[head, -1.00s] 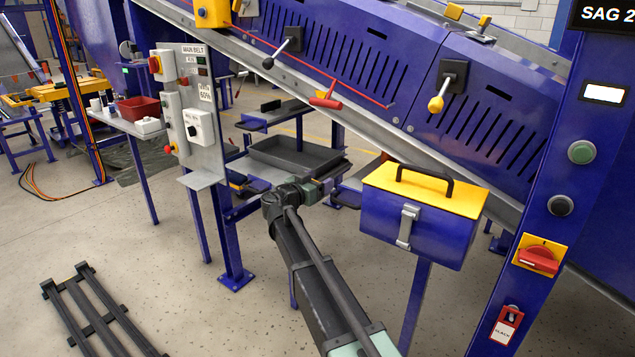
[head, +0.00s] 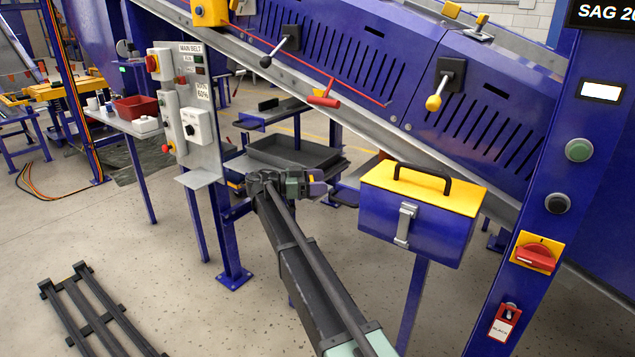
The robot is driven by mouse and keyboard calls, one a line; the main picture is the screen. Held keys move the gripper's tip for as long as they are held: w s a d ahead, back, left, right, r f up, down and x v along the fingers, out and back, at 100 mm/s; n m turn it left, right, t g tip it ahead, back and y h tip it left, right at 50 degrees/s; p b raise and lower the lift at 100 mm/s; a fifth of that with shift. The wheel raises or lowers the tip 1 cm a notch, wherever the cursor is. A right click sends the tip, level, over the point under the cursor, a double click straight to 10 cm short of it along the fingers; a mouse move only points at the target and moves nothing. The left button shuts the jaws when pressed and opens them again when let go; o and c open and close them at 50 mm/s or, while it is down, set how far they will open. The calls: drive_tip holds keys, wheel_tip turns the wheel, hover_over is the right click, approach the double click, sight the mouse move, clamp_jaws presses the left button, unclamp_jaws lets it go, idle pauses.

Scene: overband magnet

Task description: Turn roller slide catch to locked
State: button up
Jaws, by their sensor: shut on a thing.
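My gripper (head: 318,188) is at the end of my dark arm, beside the front right corner of the grey tray under the sloping blue conveyor. Its fingers are small and partly hidden by my wrist in the head view. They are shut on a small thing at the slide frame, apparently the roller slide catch. The catch's shape and whether it is at locked cannot be made out.
The grey tray (head: 295,155) sits just behind my gripper. A blue box with a yellow lid (head: 420,205) stands close on the right. A control panel (head: 195,115) is on the left. A dark rack (head: 95,315) lies on the floor.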

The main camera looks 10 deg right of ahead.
drive_tip(key=shift+m+g, duration=0.5)
drive_tip(key=shift+g, duration=0.3)
drive_tip(key=shift+s, duration=0.1)
drive_tip(key=o, duration=0.7)
drive_tip(key=shift+c, duration=0.2)
drive_tip(key=shift+a, duration=0.1)
